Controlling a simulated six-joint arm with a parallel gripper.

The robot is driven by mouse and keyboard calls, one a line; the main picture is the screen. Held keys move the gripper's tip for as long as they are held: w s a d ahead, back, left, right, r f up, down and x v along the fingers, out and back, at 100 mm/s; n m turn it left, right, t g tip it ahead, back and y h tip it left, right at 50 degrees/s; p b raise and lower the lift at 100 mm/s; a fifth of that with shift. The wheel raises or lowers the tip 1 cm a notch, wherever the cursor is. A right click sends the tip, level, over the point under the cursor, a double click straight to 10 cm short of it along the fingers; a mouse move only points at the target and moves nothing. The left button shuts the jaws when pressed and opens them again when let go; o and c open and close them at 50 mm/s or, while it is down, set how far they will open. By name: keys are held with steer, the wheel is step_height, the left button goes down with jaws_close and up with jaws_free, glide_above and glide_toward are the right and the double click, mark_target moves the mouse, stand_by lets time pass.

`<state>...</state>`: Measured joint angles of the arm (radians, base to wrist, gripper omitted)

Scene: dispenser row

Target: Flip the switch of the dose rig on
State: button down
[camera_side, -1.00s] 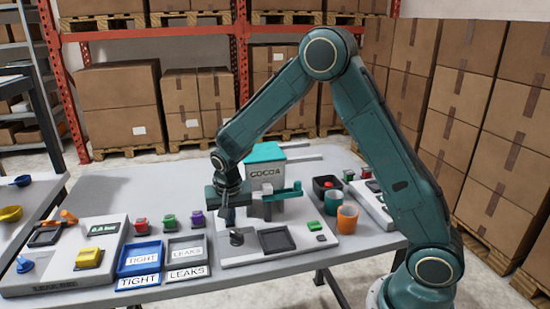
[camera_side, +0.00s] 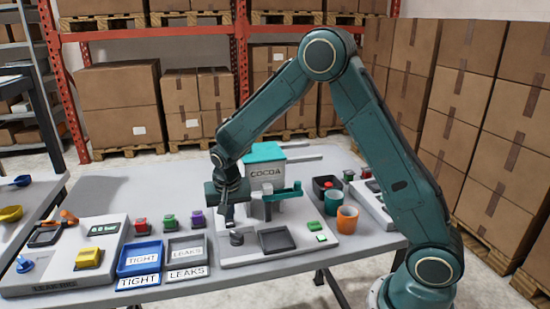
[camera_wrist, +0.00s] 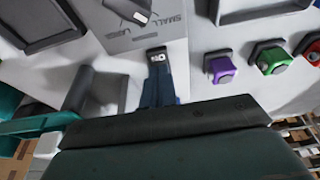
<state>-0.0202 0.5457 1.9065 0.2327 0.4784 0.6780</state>
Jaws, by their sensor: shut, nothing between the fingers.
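The dose rig (camera_side: 222,259) is a pale base with a teal-lidded COCOA hopper (camera_side: 266,173). On its front left is a dark round knob (camera_side: 237,238), which shows partly at the top of the wrist view (camera_wrist: 128,9) by a "SMALL LARGE" label. At the right of the base are a green button (camera_side: 315,226) and a small green-and-white piece (camera_side: 321,238); I cannot tell which part is the switch. My gripper (camera_side: 229,221) is shut and empty, pointing down just behind the knob. Its fingertips show in the wrist view (camera_wrist: 157,57) beside the label.
A dark square tray (camera_side: 277,240) lies right of the knob. A teal dispensing arm (camera_side: 284,193) stands behind. Blue TIGHT (camera_side: 140,258) and grey LEAKS (camera_side: 186,249) trays lie left, with small coloured blocks (camera_side: 170,221) behind. Teal and orange cups (camera_side: 347,219) stand right.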

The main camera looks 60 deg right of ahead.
steer(key=shift+r, duration=0.15)
steer(key=shift+r, duration=0.6)
steer(key=s+a+v, duration=0.1)
steer(key=v, duration=1.1)
steer(key=shift+s+a, duration=0.25)
steer(key=shift+s, duration=0.05)
steer(key=shift+f, duration=0.15)
steer(key=s+r+n+t+y, duration=0.1)
steer(key=s+r+n, duration=0.1)
steer(key=s+r, duration=0.3)
steer(key=s+r+n+t, duration=0.1)
steer(key=s+r+n, duration=0.15)
steer(key=s, duration=0.55)
steer(key=s+n+t+y, duration=0.1)
steer(key=s+n, duration=0.3)
steer(key=s, duration=0.9)
steer(key=shift+a, duration=0.35)
